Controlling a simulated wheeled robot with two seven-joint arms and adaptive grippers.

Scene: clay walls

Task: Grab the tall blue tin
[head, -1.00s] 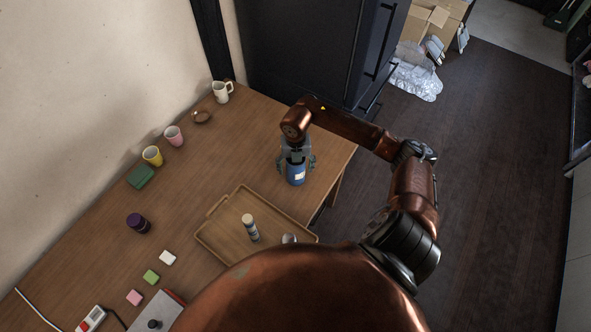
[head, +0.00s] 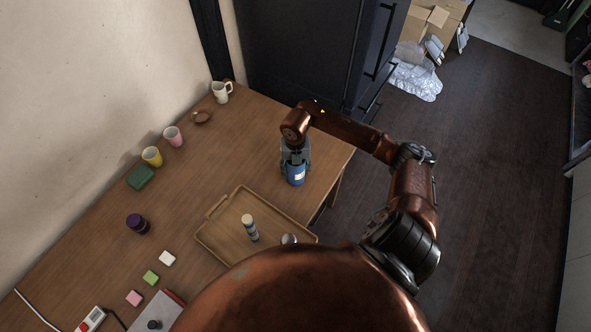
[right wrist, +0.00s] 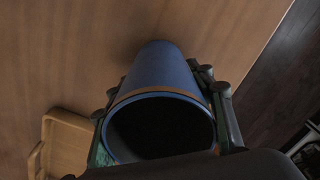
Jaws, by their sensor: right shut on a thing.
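The tall blue tin (head: 296,175) stands upright on the wooden table near its right edge, behind the tray. It has a pale label on its side. In the right wrist view the tin (right wrist: 160,72) shows its round rim and dark inside, with a finger on either side. My right gripper (head: 295,164) is shut on the tin from above. The gripper's fingers also show in the right wrist view (right wrist: 165,105). I cannot tell whether the tin's base is off the table. My left gripper is not in view.
A wooden tray (head: 210,236) holds a white-capped bottle (head: 249,227) and a metallic item (head: 289,239). Along the wall stand a yellow cup (head: 152,156), a pink cup (head: 173,136), a dish (head: 201,117) and a white jug (head: 221,91). A dark cabinet (head: 300,50) stands behind the table.

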